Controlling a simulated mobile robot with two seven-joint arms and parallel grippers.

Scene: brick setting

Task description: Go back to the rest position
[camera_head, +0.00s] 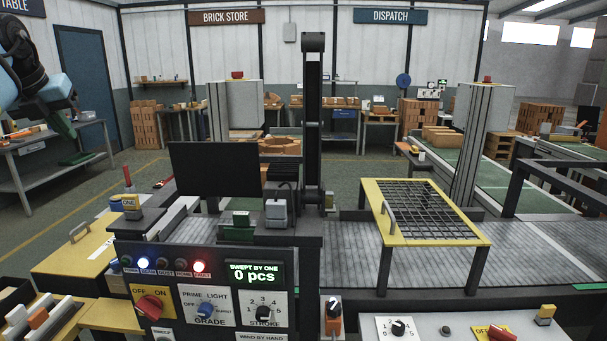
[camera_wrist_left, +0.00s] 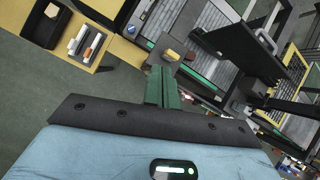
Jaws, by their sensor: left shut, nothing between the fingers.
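My left gripper (camera_head: 76,158) hangs at the upper left of the head view, below my blue and black arm. Its green fingers point down and it is well apart from the console and the benches. In the left wrist view the green fingers (camera_wrist_left: 163,88) are together with nothing between them. My right gripper is in neither view.
A control console (camera_head: 205,290) with knobs and a display stands close in front. A dark monitor (camera_head: 214,170) and a black post (camera_head: 314,120) rise behind it. A yellow-framed grid table (camera_head: 478,238) stands over the grey conveyor (camera_head: 350,275). Green floor (camera_head: 50,215) is open at left.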

